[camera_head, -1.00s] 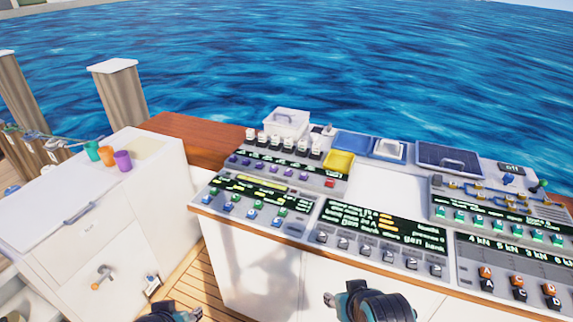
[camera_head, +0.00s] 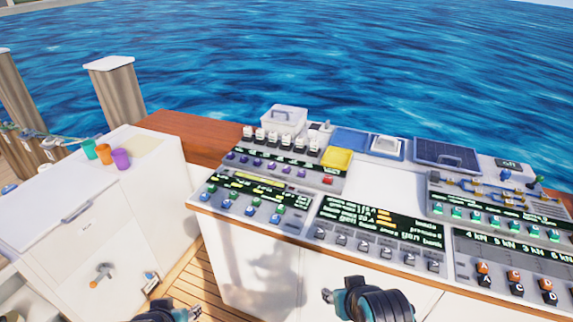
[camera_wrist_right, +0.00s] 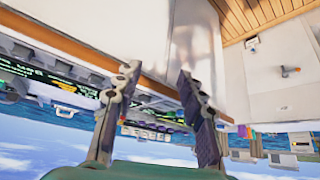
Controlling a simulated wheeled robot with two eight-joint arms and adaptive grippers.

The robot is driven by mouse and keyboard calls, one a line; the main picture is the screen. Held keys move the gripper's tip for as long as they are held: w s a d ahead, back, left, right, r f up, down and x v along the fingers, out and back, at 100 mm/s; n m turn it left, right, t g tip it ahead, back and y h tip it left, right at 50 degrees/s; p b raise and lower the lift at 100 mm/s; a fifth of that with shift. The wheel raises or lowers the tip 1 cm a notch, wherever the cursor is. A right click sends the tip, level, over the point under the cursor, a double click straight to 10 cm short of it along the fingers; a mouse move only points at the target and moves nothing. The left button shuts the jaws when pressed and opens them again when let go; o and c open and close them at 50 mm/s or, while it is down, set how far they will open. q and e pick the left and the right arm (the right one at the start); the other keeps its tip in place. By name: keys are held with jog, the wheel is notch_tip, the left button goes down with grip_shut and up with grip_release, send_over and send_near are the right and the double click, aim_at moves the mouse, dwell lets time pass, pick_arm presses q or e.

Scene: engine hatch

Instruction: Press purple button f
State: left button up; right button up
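A row of small purple buttons (camera_head: 257,164) runs along the upper left panel of the console, below a row of white-topped switches. Their letters are too small to read, so I cannot tell which is f. My right gripper (camera_head: 328,296) is at the bottom centre of the head view, in front of and well apart from the console. In the right wrist view its two fingers (camera_wrist_right: 158,75) are spread with nothing between them. My left gripper (camera_head: 190,306) shows only partly at the bottom edge, left of the console; its fingers are not clear.
The console's wooden front edge (camera_head: 290,240) lies between my grippers and the buttons. A red button (camera_head: 327,181) and yellow tray (camera_head: 337,158) sit right of the purple row. Blue-green buttons (camera_head: 250,211) are nearer. A white cabinet with cups (camera_head: 121,159) stands left.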

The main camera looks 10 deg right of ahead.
jog(key=shift+c, duration=0.3)
grip_shut()
dwell(1.2)
